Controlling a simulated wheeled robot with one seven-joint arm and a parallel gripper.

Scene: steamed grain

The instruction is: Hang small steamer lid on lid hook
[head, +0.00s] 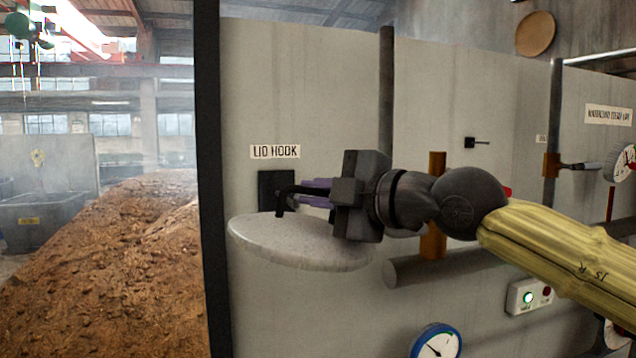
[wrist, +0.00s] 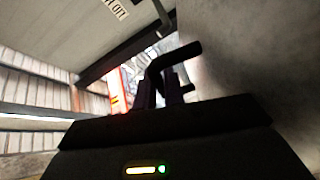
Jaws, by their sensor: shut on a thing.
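The small steamer lid (head: 300,250) is a pale grey disc, seen nearly edge-on below the hook plate in the head view. A grey surface (wrist: 245,55), apparently the lid, fills the right of the wrist view. My gripper (head: 316,192), with purple fingers, is shut on the lid's black bent handle (wrist: 172,60). The lid hook's dark plate (head: 270,186) is on the grey panel under the "LID HOOK" label (head: 275,152). The handle's bend overlaps this plate in the picture. The hook's tip is not clear, and I cannot tell whether handle and hook touch.
The grey panel (head: 310,90) stands behind my arm. A horizontal grey pipe (head: 455,267), an orange-brown bracket (head: 437,165) and a blue-rimmed gauge (head: 436,343) are nearby. A dark post (head: 207,180) edges the panel; a brown grain heap (head: 110,260) lies left.

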